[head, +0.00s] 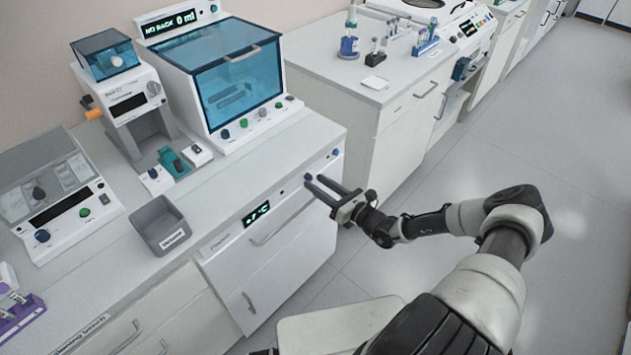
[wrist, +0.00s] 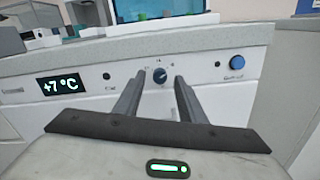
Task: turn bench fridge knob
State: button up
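The bench fridge (head: 265,240) is a white unit under the counter, with a dark display reading about +7 °C in the wrist view (wrist: 60,85). Its small dark round knob (wrist: 160,75) sits on the front panel, with marks around it. The knob also shows in the head view (head: 308,178), just beyond my fingertips. My gripper (head: 318,186) is open and empty, pointing at the panel. In the wrist view its two fingers (wrist: 160,82) stand left and right of the knob, with a gap on each side. I cannot tell whether the tips reach the knob's depth.
A blue button (wrist: 237,62) is right of the knob on the panel. The counter edge (wrist: 190,38) runs just above. A grey bin (head: 160,225) and lab machines stand on the counter. The floor (head: 560,200) to the right is clear.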

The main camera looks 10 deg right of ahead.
jog(key=shift+x, duration=0.8)
grip_shut()
jog(key=shift+n, duration=0.3)
jog(key=n+p, duration=0.1)
jog(key=n, duration=0.4)
jog(key=shift+r+n+p, duration=0.1)
jog(key=shift+n+p, duration=0.2)
jog(key=shift+p, duration=0.1)
jog(key=n+p, duration=0.1)
jog(key=n, duration=0.4)
jog(key=shift+n, duration=0.4)
